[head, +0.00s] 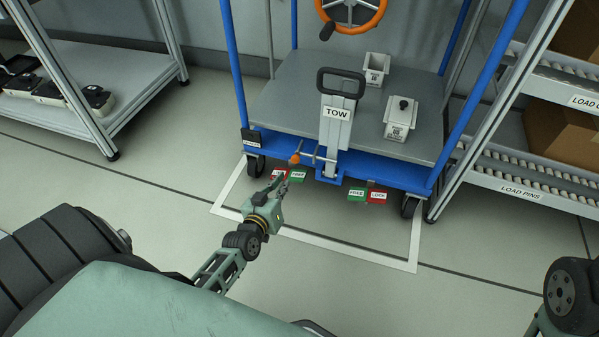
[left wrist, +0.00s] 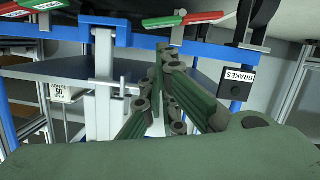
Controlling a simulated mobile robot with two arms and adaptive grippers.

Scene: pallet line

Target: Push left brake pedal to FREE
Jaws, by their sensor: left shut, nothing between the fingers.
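The left brake pedal sits under the cart's front blue rail, with a red half (head: 279,172) on the left and a green FREE half (head: 298,175) on the right. In the left wrist view, which looks upside down, its green half (left wrist: 164,20) and red half (left wrist: 203,17) are at the top. My left gripper (head: 284,178) is shut and empty, its tips close in front of the pedal and partly covering it in the head view. Its fingers (left wrist: 168,70) show in the wrist view; I cannot tell whether they touch the pedal. My right gripper is out of view.
The right pedal (head: 367,195) has green FREE and red LOCK halves. The TOW post (head: 337,113) and an orange-knobbed lever (head: 295,159) stand near my gripper. The BRAKES sign (left wrist: 237,84) is on the rail. A roller rack (head: 520,175) stands right; floor in front is clear.

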